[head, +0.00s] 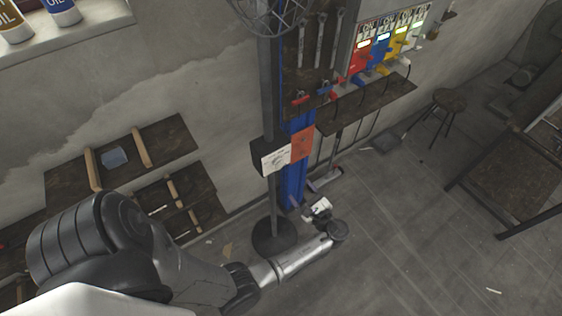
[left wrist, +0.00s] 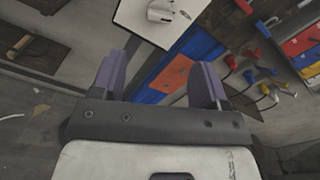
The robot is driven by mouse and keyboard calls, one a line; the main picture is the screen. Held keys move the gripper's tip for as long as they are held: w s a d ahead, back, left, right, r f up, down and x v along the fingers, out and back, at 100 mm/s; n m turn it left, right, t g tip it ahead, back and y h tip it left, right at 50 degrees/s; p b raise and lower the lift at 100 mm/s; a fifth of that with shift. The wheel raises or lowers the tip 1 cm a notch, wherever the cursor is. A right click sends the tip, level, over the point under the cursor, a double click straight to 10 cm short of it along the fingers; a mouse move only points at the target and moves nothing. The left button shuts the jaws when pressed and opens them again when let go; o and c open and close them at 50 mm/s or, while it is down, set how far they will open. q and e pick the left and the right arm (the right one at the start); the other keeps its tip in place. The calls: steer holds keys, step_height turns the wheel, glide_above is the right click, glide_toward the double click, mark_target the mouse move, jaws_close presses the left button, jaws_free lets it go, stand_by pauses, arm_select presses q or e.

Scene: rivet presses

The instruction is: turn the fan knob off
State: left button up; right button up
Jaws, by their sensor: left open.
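The fan (head: 270,12) stands on a dark pole with a round base, its cage cut by the top edge of the head view. A dark box with a white front panel (head: 275,157) is mounted on the pole. In the left wrist view, the white panel (left wrist: 136,20) shows at the top, with a pale grey knob (left wrist: 165,12) on it, partly cut by the edge. My left gripper (head: 309,206) is low, below and right of the box. Its purple fingers (left wrist: 160,65) are apart and empty, with the knob beyond them. My right gripper is not visible.
A blue upright with an orange-red sheet (head: 302,145) stands just right of the pole. Wall shelves (head: 175,135) are on the left. A coloured dispenser rack (head: 385,45) and a stool (head: 450,100) are at right. The floor at lower right is mostly clear.

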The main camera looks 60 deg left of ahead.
mark_target(282, 167)
arm_select(q)
steer(key=a, duration=0.4)
steer(key=a+p, duration=0.1)
steer(key=a, duration=0.3)
steer(key=s+a+p, duration=0.1)
steer(key=a, duration=0.4)
steer(key=shift+s, duration=0.1)
steer(key=c, duration=0.9)
